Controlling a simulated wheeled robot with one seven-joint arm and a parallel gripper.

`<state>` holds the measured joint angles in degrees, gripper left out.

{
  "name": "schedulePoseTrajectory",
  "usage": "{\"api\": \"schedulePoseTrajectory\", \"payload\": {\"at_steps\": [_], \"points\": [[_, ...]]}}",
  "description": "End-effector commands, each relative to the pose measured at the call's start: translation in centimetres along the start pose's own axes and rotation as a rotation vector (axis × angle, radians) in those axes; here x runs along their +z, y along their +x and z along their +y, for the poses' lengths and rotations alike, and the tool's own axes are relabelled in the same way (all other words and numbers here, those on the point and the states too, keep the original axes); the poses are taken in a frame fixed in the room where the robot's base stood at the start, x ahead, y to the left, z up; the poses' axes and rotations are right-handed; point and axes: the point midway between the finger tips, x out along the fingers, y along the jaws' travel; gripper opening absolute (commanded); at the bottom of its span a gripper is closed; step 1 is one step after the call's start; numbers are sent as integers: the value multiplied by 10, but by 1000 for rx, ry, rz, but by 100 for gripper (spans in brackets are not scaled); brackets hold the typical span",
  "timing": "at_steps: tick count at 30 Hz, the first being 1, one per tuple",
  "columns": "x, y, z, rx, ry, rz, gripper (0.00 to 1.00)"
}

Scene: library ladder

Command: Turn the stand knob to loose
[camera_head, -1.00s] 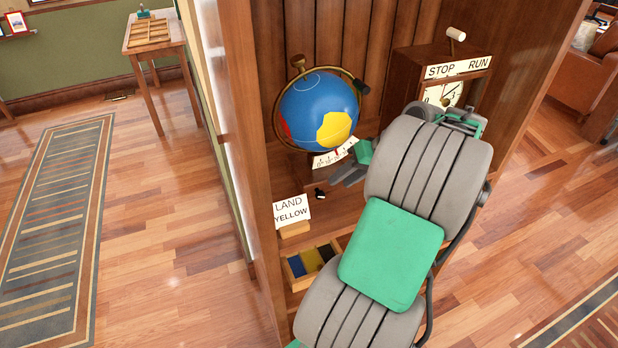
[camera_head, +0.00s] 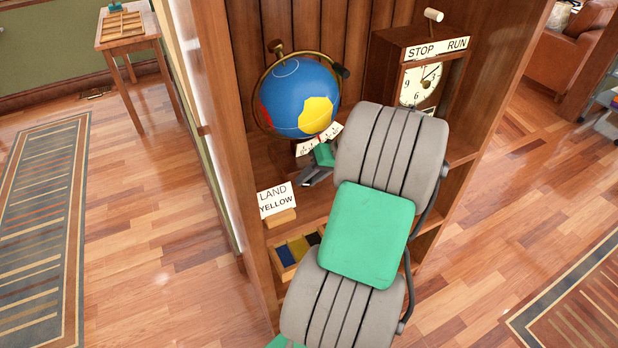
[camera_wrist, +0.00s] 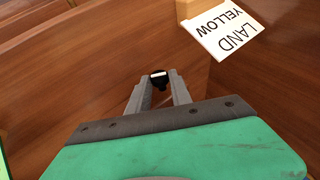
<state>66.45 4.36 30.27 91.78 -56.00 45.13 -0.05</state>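A small black knob with a white mark (camera_wrist: 158,77) shows in the wrist view beyond and between my fingertips. My gripper (camera_wrist: 160,86) is open, with a finger on either side of the line to the knob; I cannot tell whether they touch it. In the head view my gripper (camera_head: 313,179) is low in front of the globe's stand, and the knob is hidden there. The blue globe (camera_head: 298,98) with yellow and red patches sits in a brass ring above a white scale (camera_head: 308,147). Another dark knob (camera_head: 342,72) is on the ring's right.
A "LAND YELLOW" card (camera_head: 276,200) stands left of my gripper, also in the wrist view (camera_wrist: 223,28). A compartment tray (camera_head: 284,262) lies below. A clock (camera_head: 421,82) marked STOP and RUN stands right. The wooden cabinet side (camera_head: 222,130) bounds the left.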

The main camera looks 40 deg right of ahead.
Motion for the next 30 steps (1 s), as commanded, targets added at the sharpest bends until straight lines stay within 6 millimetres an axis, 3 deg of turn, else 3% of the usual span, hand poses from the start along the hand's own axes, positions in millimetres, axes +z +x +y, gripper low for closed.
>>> {"api": "schedulePoseTrajectory", "payload": {"at_steps": [7, 20, 30], "points": [[0, 0, 0, 0, 0, 0, 0], [0, 1, 0, 23, -11, 0, 0], [2, 6, -2, 190, -83, 3, 0]]}}
